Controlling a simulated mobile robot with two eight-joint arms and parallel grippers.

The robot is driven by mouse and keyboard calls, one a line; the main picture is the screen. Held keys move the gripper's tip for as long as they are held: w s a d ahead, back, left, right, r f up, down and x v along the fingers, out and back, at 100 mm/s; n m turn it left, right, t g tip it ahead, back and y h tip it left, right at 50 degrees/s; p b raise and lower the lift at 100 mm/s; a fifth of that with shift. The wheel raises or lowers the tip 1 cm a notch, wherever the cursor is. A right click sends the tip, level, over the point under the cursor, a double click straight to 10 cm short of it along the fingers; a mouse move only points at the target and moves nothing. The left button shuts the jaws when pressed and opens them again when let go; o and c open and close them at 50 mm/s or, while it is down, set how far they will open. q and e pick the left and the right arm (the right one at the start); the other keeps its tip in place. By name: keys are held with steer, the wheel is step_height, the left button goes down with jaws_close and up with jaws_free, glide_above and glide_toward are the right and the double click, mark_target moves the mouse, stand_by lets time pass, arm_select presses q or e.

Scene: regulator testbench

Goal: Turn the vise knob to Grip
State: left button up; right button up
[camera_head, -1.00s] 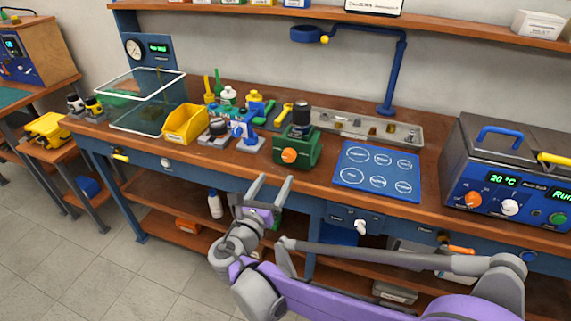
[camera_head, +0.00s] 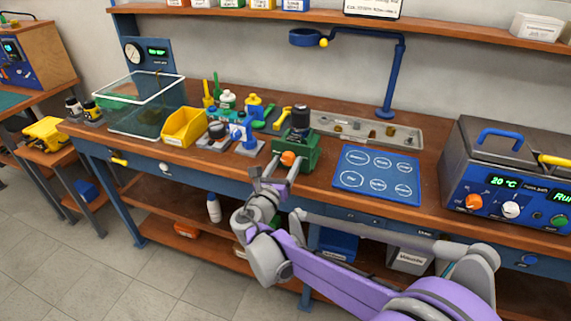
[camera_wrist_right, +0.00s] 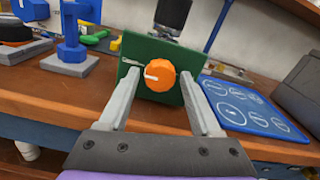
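The green vise (camera_head: 306,146) stands on the bench with a dark cylindrical part (camera_head: 301,117) upright in its top. Its orange knob (camera_head: 288,158) is on the front face. In the right wrist view the knob (camera_wrist_right: 160,78) has a white pointer line directed left, slightly up; no label is readable. My right gripper (camera_head: 281,166) is open in front of the vise. In the wrist view its two fingers (camera_wrist_right: 160,88) lie left and right of the knob, with gaps on both sides. My left gripper is not in view.
A blue mat with white circles (camera_head: 377,173) lies right of the vise. A yellow bin (camera_head: 184,127) and blue-based fixtures stand to the left. A metal tray (camera_head: 367,129) is behind, and a bath unit (camera_head: 513,175) stands far right.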

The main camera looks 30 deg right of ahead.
jaws_close()
